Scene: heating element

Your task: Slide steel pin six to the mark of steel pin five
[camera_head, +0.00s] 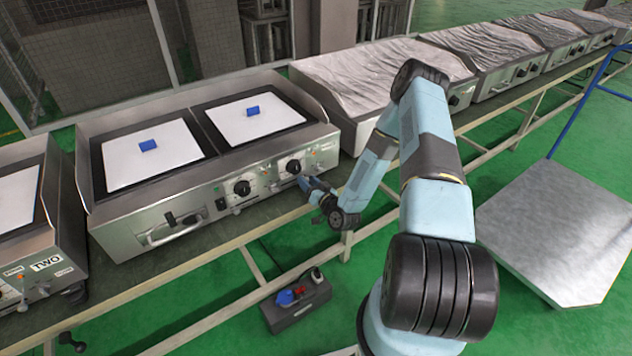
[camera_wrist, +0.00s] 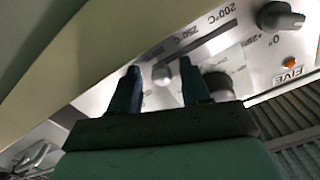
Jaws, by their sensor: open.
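My gripper (camera_head: 304,181) is at the right part of the griddle's front panel (camera_head: 262,187) in the head view. In the wrist view its two dark fingers (camera_wrist: 160,72) are open and point at the panel. A small round steel pin (camera_wrist: 163,76) shows between the fingertips, near one end of a dark slot (camera_wrist: 205,46) with a temperature scale reading 200°C and 250°C. I see no clear contact between fingers and pin. A label FIVE (camera_wrist: 287,73) is at the right. I cannot tell which numbered pin this is.
A black knob (camera_wrist: 281,17) sits at the upper right and another dark knob (camera_wrist: 218,84) beside the right finger. Two white plates with blue blocks (camera_head: 148,146) (camera_head: 253,111) lie on the griddle. A unit marked TWO (camera_head: 47,263) stands left. A covered griddle stands right.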

